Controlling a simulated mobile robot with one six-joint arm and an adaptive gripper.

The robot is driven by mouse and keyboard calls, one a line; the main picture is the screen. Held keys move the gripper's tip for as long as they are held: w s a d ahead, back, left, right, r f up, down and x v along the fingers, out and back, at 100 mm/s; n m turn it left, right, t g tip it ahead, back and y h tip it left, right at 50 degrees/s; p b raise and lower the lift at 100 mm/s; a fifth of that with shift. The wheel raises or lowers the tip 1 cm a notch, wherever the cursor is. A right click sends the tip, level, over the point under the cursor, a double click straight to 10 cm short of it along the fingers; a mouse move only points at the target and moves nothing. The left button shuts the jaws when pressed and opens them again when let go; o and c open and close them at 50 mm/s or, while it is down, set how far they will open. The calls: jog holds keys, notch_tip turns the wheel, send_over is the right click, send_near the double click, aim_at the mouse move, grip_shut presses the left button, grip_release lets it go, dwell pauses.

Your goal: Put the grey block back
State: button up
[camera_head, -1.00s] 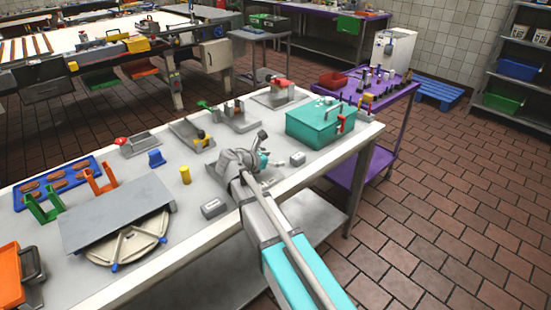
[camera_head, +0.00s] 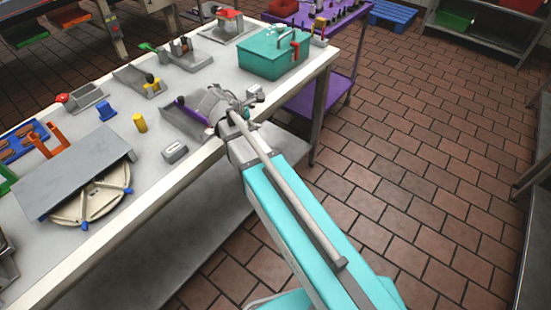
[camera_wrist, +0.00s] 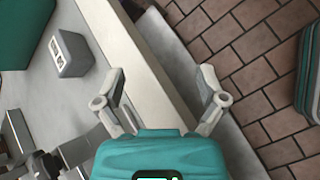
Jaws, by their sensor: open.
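One grey block (camera_head: 174,151) with a dark mark on it lies near the table's front edge, left of my arm. A second small grey block (camera_head: 256,92) lies between my gripper and the teal box. In the wrist view, a grey block (camera_wrist: 73,55) with a black-and-white label sits on the table at upper left, outside my fingers. My gripper (camera_wrist: 161,90) is open and empty, with its fingers over the table's front edge. In the head view my gripper (camera_head: 243,106) is partly hidden by its own wrist.
A teal box (camera_head: 274,56) with a red latch stands behind the gripper. A grey tray (camera_head: 172,122) with a purple part lies beside my wrist. A yellow cylinder (camera_head: 140,123) and a blue piece (camera_head: 106,111) stand farther left. Floor is open at right.

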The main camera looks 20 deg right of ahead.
jog(key=s+d+f+m+g+y, duration=0.1)
jog(key=s+f+m+g+y, duration=0.1)
jog(key=s+m, duration=0.6)
jog(key=s+d+f+m+g+y, duration=0.2)
jog(key=s+f+m+y, duration=0.1)
jog(key=s+m+y, duration=0.3)
jog(key=s+m, duration=0.1)
jog(key=m, duration=0.1)
jog(key=shift+s+f+m, duration=0.4)
notch_tip(320, 180, up, 9)
jog(key=p, duration=0.8)
jog(key=shift+f+p, duration=0.15)
jog(key=shift+p, duration=0.2)
